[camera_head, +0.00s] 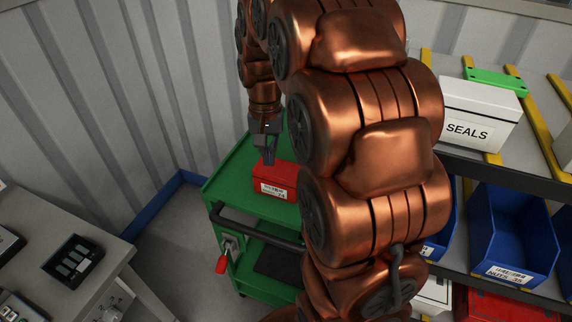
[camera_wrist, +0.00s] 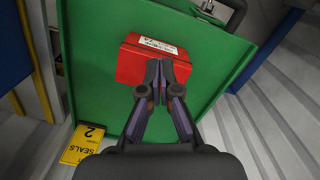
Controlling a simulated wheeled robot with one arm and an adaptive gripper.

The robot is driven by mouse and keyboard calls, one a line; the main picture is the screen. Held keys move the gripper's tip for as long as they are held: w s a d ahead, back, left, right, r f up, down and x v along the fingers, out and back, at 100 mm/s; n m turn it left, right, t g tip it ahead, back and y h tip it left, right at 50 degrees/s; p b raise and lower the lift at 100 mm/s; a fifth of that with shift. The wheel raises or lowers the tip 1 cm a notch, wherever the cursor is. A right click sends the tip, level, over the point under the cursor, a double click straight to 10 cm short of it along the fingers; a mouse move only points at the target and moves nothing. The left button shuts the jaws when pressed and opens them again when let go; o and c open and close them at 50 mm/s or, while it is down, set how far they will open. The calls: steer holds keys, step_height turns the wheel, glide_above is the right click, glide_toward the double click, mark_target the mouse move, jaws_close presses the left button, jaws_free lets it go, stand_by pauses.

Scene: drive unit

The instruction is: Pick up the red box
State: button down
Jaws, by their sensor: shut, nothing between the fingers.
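The red box (camera_head: 276,182) with a white label on its front sits on the top of a green cart (camera_head: 226,176). In the head view my copper arm hides the box's right side. My gripper (camera_head: 269,160) points down at the box's back left part, with its fingers together. In the wrist view the red box (camera_wrist: 131,66) lies on the green cart top (camera_wrist: 88,40). The closed fingertips (camera_wrist: 160,62) overlap the box in that view. I cannot tell whether they touch it or stay just above it.
A shelf at the right holds a white SEALS box (camera_head: 478,112), a green part (camera_head: 497,81) and blue bins (camera_head: 512,232). A grey bench (camera_head: 92,262) stands at the lower left. The cart has a dark handle (camera_head: 256,226) in front. Corrugated walls stand behind.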

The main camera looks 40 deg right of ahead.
mark_target(286, 165)
steer(key=w+d+f+m, duration=0.4)
steer(key=w+d, duration=0.4)
steer(key=d, duration=0.5)
steer(key=shift+t, duration=0.3)
step_height(286, 165, down, 9)
steer(key=p, duration=0.3)
steer(key=shift+s+d, duration=0.1)
steer(key=shift+f+p, duration=0.25)
steer(key=shift+p, duration=0.05)
steer(key=shift+s+a+r+p, duration=0.1)
steer(key=shift+s+a+p, duration=0.35)
steer(key=shift+a, duration=0.45)
steer(key=shift+s+a, duration=0.5)
steer(key=shift+a, duration=0.3)
steer(key=shift+a, duration=0.1)
